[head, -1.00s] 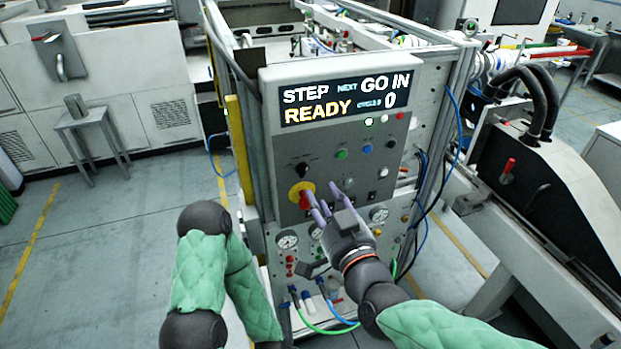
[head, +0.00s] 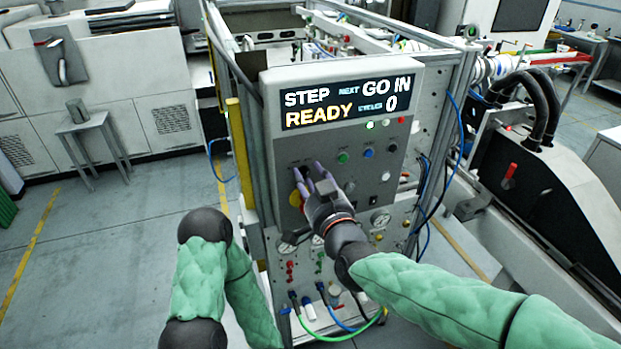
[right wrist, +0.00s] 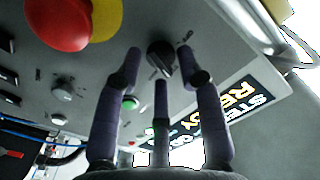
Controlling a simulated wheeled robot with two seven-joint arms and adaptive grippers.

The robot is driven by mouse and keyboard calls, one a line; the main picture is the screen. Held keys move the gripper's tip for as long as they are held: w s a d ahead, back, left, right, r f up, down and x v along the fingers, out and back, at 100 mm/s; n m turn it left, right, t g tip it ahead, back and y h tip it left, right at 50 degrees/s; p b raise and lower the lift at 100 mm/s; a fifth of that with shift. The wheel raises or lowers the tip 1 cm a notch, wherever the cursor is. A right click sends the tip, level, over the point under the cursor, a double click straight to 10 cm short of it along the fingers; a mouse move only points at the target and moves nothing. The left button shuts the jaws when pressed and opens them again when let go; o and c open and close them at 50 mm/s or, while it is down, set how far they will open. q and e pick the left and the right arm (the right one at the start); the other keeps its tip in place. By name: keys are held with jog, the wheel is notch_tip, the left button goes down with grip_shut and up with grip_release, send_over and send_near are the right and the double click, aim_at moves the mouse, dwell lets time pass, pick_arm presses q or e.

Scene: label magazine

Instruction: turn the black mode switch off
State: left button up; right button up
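The black mode switch (right wrist: 161,58) is a round knob with a raised grip on the grey control panel. In the right wrist view it lies between the tips of my right gripper's fingers, its grip slanted. I cannot tell whether any finger touches it. In the head view the fingers hide the switch. My right gripper (head: 308,178) reaches the panel's left side; it also shows in the right wrist view (right wrist: 165,72) with its fingers spread apart. My left arm shows at lower left in the head view, but its gripper is not in view.
A red emergency button (right wrist: 58,22) on a yellow base is close beside the switch. Green (head: 343,157) and blue (head: 368,151) buttons sit to the right. The display (head: 346,102) above reads STEP, READY, GO IN and 0. Gauges and hoses fill the lower panel.

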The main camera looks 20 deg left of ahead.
grip_shut()
jog(key=shift+n, duration=0.4)
jog(key=n+p, duration=0.1)
jog(key=n, duration=0.2)
jog(key=shift+r+n+p, duration=0.15)
jog(key=shift+n+p, duration=0.2)
jog(key=shift+n, duration=0.05)
jog(key=n+p, duration=0.1)
jog(key=n, duration=0.3)
jog(key=shift+s+a+n+p, duration=0.1)
jog(key=shift+n+p, duration=0.2)
jog(key=n+p, duration=0.1)
jog(key=n, duration=0.3)
jog(key=shift+a+n, duration=0.1)
jog(key=shift+n, duration=0.2)
jog(key=n+p, duration=0.1)
jog(key=n, duration=0.3)
jog(key=shift+s+a+p, duration=0.1)
jog(key=shift+p, duration=0.25)
jog(key=shift+n, duration=0.3)
